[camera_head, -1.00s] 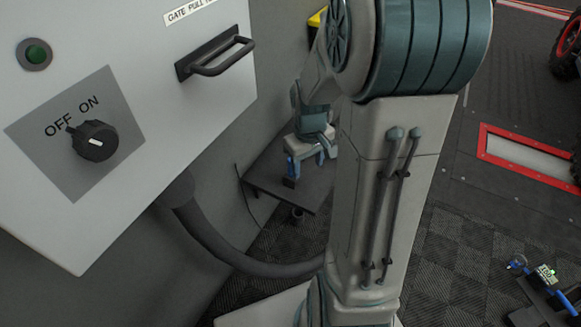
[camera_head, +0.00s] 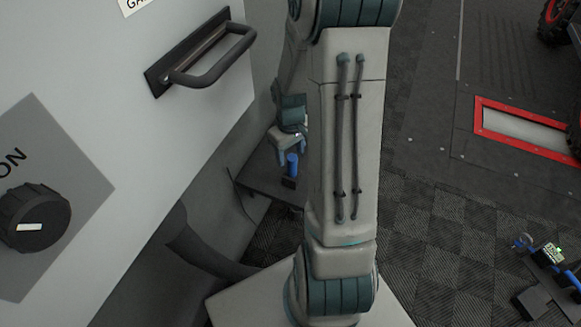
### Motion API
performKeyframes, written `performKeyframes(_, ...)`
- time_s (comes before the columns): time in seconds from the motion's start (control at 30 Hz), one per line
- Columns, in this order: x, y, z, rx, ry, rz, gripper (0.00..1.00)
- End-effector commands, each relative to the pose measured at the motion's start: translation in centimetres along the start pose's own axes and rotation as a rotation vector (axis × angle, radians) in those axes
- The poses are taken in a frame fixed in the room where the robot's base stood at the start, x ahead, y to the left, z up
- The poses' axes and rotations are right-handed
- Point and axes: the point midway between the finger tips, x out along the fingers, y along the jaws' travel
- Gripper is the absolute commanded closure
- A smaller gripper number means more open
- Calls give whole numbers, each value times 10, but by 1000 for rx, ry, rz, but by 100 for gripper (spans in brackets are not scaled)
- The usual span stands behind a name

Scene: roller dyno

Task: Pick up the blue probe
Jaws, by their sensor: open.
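A blue upright cylinder, which looks like the blue probe (camera_head: 292,165), stands on a small dark shelf (camera_head: 262,195) beside the grey wall. A small dark piece is at its foot. My gripper (camera_head: 288,148) is small in the picture, just left of my upright arm link. It points down, and its open fingers are at the top of the blue cylinder. I cannot tell whether the cylinder's top is between the fingers or behind them. My arm hides the right part of the shelf.
A white cabinet with a black handle (camera_head: 205,60) and a black knob (camera_head: 35,217) fills the left. A thick dark hose (camera_head: 195,245) runs below it. At the lower right, a dark stand (camera_head: 535,300) holds a small device and blue parts. A red-framed floor plate (camera_head: 525,130) lies at right.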

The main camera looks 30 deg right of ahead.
Motion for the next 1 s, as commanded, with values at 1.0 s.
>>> performKeyframes(1.0,74,2,2,-5,1,0,75)
